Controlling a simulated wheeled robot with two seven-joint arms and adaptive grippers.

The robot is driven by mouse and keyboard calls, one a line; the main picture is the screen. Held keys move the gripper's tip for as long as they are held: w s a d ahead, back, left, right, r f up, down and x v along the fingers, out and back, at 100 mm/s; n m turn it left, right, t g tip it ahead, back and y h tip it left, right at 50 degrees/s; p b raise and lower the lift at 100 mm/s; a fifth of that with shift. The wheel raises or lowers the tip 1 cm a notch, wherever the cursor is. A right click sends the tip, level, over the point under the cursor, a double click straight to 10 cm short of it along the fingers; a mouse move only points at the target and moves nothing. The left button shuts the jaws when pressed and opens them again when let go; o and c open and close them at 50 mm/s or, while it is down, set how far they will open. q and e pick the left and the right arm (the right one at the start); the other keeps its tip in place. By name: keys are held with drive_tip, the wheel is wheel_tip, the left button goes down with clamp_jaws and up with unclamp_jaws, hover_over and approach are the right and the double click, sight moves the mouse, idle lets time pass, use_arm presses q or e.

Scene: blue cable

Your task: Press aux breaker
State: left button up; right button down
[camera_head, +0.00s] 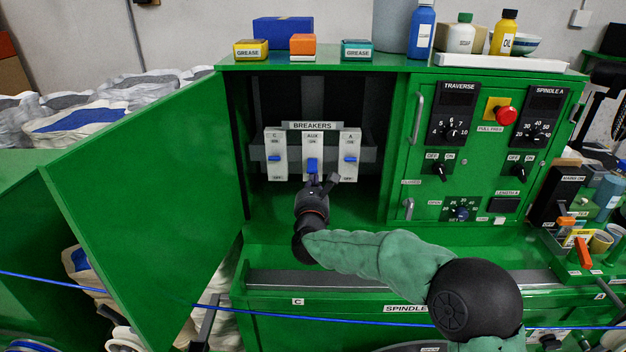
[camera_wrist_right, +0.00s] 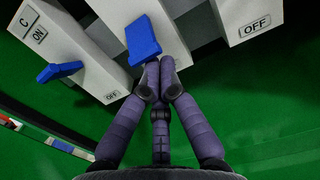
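The AUX breaker (camera_head: 313,142) is the middle of three white breakers in the open green cabinet. Its blue lever (camera_head: 312,165) sits a little lower than the two side levers. In the right wrist view this lever (camera_wrist_right: 143,38) stands just beyond my fingertips. My right gripper (camera_head: 323,184) is in front of the AUX breaker's lower part. In the right wrist view its fingers (camera_wrist_right: 159,78) are drawn together with nothing between them. Their tips are close under the lever; I cannot tell if they touch it. My left gripper is not in view.
The C breaker (camera_head: 276,153) and the A breaker (camera_head: 350,154) stand close on either side. The cabinet door (camera_head: 145,185) hangs open at left. A control panel (camera_head: 480,150) with knobs and a red button (camera_head: 506,115) is at right. A blue cable (camera_head: 260,313) runs across in front.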

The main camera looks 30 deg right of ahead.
sight(313, 172)
drive_tip(key=r+g+y+p, duration=0.1)
drive_tip(key=g+p, duration=0.1)
drive_tip(key=p, duration=0.4)
drive_tip(key=r+g+y+p, duration=0.1)
drive_tip(key=r+g+p, duration=0.1)
drive_tip(key=p, duration=0.4)
drive_tip(key=s+r+g+y+p, duration=0.1)
drive_tip(key=g+p, duration=0.1)
drive_tip(key=p, duration=0.5)
drive_tip(key=shift+s+a+r, duration=0.1)
drive_tip(key=shift+a+r, duration=0.05)
drive_tip(key=shift+a, duration=0.2)
drive_tip(key=shift+y, duration=0.3)
drive_tip(key=shift+f, duration=0.4)
drive_tip(key=shift+r, duration=0.1)
drive_tip(key=shift+r+p, duration=0.5)
drive_tip(key=shift+r, duration=0.2)
